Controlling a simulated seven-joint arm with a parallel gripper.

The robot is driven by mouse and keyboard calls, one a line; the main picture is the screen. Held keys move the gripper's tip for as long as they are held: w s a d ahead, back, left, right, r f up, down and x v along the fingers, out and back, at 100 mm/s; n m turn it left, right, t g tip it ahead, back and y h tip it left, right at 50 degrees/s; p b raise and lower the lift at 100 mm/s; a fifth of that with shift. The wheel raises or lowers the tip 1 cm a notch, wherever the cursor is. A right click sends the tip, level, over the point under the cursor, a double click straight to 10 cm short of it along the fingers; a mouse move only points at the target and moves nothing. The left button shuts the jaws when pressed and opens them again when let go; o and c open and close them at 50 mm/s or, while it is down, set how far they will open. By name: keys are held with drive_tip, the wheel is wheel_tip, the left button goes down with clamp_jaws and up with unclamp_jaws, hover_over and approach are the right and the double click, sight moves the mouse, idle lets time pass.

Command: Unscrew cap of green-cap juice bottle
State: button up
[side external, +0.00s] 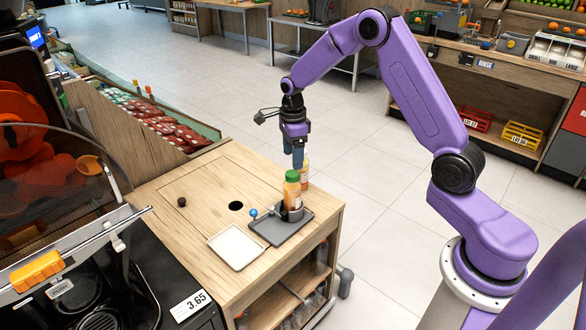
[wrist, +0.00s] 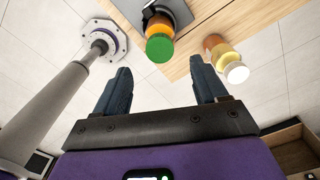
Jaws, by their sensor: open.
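The green-cap juice bottle (side external: 292,192) stands upright in a dark round holder (side external: 291,212) on a dark grey plate (side external: 270,231) at the table's right side. Its green cap (side external: 292,176) is on top; in the wrist view the cap (wrist: 159,48) lies ahead of the fingertips, between their lines. A second bottle with a white cap (wrist: 236,73) and orange contents stands behind it, partly hidden in the side view. My gripper (side external: 294,158) points down, its fingers above and behind the green cap. In the wrist view my gripper (wrist: 163,76) is open with nothing between its fingers.
A white tray (side external: 236,247) lies left of the plate. A blue-ball lever (side external: 254,212) sticks out beside the holder. The wooden table top has a round hole (side external: 235,206) and a small dark knob (side external: 182,201). The juicer's clear cover stands at the left.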

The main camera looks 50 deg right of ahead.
sight(293, 173)
drive_tip(key=shift+f, duration=2.75)
drive_tip(key=c, duration=1.3)
drive_tip(key=n, duration=0.4)
drive_tip(key=shift+n, duration=0.7)
drive_tip(key=n, duration=0.2)
drive_tip(key=shift+n, duration=0.3)
drive_tip(key=shift+s+n, duration=0.1)
drive_tip(key=shift+n, duration=1.1)
